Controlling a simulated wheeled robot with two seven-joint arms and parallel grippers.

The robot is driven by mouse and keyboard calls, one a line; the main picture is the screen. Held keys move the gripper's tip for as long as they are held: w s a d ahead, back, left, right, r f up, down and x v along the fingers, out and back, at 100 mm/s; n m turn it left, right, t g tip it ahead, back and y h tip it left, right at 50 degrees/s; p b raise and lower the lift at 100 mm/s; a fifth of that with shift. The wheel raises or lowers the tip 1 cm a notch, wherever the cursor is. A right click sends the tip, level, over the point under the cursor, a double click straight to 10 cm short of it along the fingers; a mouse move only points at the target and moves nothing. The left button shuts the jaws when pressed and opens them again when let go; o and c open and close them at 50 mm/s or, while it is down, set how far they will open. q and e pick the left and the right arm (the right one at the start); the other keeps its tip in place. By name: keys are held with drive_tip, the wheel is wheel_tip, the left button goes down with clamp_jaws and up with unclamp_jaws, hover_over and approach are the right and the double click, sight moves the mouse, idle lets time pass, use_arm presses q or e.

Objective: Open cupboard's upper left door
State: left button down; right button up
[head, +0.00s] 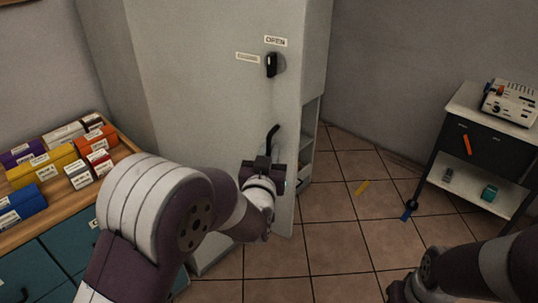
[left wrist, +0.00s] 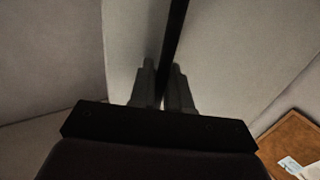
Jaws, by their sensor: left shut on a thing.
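The tall grey cupboard (head: 205,90) stands at the upper middle of the head view. A black curved handle (head: 273,132) is on its front face, low and near the right edge. My left gripper (head: 264,160) is at this handle's lower part and is shut on it. In the left wrist view a dark bar (left wrist: 176,30) runs up between the two fingers (left wrist: 162,90), in front of a pale panel. I cannot tell whether the door is ajar. My right gripper (head: 396,292) is only partly in view at the bottom edge, away from the cupboard.
A black knob (head: 271,65) sits higher on the cupboard, by an OPEN label (head: 275,41). Open shelves (head: 308,140) show at its right side. A wooden-topped counter (head: 117,152) with several boxes is left. A side table (head: 464,104) with a device (head: 512,103) is right. Tiled floor lies between.

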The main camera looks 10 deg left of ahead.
use_arm(q)
drive_tip(key=c, duration=1.3)
unclamp_jaws()
drive_tip(key=shift+c, duration=0.2)
drive_tip(key=s, duration=1.2)
drive_tip(key=shift+s+d, duration=0.3)
drive_tip(key=shift+s, duration=0.05)
